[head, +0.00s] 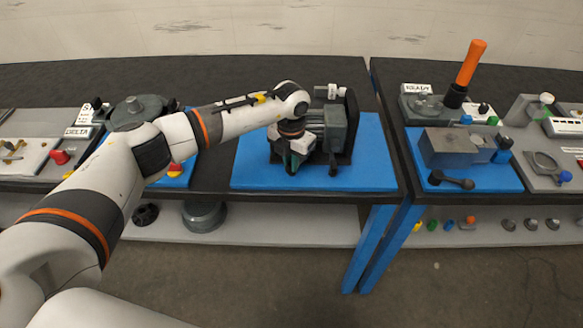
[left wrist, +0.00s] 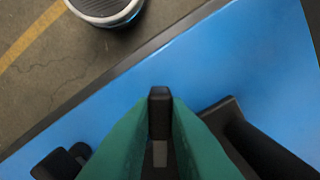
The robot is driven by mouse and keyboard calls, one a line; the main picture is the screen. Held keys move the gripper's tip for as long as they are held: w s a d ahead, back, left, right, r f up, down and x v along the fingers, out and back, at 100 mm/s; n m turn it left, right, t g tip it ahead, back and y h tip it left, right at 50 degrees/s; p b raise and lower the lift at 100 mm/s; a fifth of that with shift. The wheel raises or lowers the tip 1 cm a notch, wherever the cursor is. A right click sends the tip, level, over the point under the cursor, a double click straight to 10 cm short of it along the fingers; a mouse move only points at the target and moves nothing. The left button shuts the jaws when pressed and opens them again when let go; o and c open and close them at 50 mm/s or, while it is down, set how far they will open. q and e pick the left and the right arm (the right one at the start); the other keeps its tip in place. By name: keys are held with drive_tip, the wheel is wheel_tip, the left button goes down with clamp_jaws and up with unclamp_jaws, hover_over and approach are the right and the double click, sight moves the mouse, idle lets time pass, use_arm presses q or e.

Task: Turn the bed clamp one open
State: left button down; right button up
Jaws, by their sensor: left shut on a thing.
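The machine (head: 335,130), a dark grey drive unit on a black base, stands on a blue mat (head: 375,165) on the middle table. My left gripper (head: 292,164) points down at its near left side. In the left wrist view its green fingers (left wrist: 160,120) are shut on a narrow dark upright handle (left wrist: 160,95), which looks like the clamp lever. In the head view my wrist and fingers hide this handle, so its angle cannot be told there. A second dark lever (head: 333,168) hangs at the machine's front, apart from the fingers. My right gripper is not in view.
Dark parts stand close to the fingers on both sides: a round-ended one (left wrist: 60,163) at left and a block (left wrist: 245,135) at right. The blue mat in front is bare. A right-hand table (head: 412,175) holds a grey box (head: 448,147) and an orange handle (head: 470,65).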

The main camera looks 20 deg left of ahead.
sight(290, 162)
use_arm(q)
drive_tip(key=m+b, duration=0.6)
drive_tip(key=shift+w+a+f, duration=0.15)
drive_tip(key=m+b, duration=0.2)
drive_tip(key=m, duration=0.2)
drive_tip(key=shift+b, duration=0.3)
drive_tip(key=shift+r+m+b, duration=0.2)
drive_tip(key=shift+m+b, duration=0.15)
drive_tip(key=shift+m, duration=0.25)
drive_tip(key=shift+w, duration=0.1)
drive_tip(key=c, duration=1.4)
unclamp_jaws()
wheel_tip(290, 162, up, 12)
drive_tip(key=b, duration=0.1)
drive_tip(key=shift+b, duration=0.4)
